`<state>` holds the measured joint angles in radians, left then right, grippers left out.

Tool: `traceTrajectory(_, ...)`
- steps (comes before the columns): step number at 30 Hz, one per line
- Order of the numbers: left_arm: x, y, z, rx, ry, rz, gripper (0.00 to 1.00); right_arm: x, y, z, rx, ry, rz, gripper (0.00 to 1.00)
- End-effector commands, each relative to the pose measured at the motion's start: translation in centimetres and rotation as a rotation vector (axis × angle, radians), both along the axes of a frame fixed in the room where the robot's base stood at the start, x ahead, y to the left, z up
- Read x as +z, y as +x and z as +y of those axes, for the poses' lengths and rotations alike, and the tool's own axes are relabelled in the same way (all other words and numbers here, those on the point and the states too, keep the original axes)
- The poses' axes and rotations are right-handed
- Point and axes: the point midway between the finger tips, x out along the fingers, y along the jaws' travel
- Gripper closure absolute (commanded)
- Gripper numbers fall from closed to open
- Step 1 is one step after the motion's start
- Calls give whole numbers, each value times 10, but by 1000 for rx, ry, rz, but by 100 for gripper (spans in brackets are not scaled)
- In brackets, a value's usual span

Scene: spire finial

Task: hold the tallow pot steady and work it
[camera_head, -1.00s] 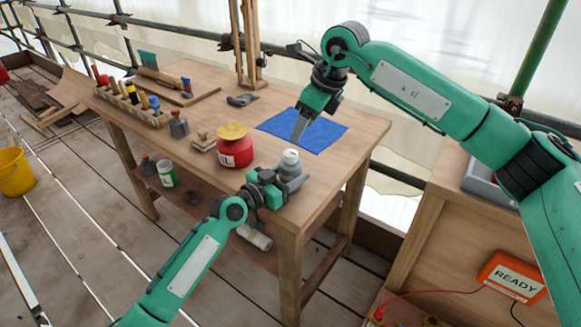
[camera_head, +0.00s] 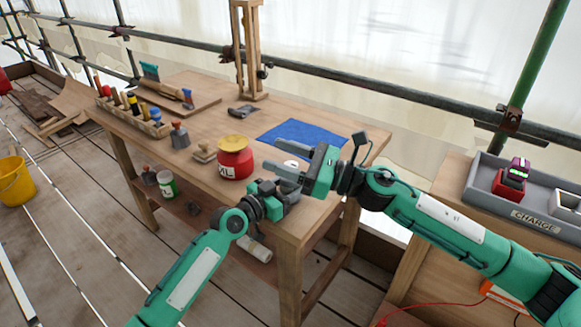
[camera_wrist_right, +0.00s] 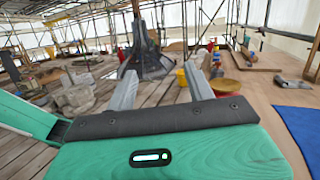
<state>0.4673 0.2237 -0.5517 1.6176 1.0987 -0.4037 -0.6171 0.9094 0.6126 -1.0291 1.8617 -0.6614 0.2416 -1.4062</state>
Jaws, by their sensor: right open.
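My left gripper (camera_head: 284,194) is at the table's front edge, right by the pot. Its fingers are hidden, so its grip cannot be made out.
A red pot with a yellow lid (camera_head: 235,160) stands just left of the grippers. A blue cloth (camera_head: 300,138) lies behind them. A rack of handled tools (camera_head: 130,115) is at the table's left. A grey charging tray (camera_head: 520,200) stands on the bench at right.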

Motion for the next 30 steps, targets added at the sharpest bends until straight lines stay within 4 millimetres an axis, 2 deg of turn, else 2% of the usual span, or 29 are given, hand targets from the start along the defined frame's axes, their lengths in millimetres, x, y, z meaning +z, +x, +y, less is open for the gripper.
traceTrajectory(4, 0, 0, 0, 0, 0, 0, 75, -20, 7, -26, -193, 48, 29, 47)
traceTrajectory(9, 0, 0, 0, 0, 0, 0, 75, -54, 13, -57, -401, 12, 85, 47)
traceTrajectory(16, 0, 0, 0, 0, 0, 0, 75, -94, 10, -83, -558, -94, 150, 47)
traceTrajectory(23, 0, 0, 0, 0, 0, 0, 75, -105, 14, -85, -594, -130, 169, 47)
traceTrajectory(30, 0, 0, 0, 0, 0, 0, 75, -104, 43, -61, -592, -129, 167, 47)
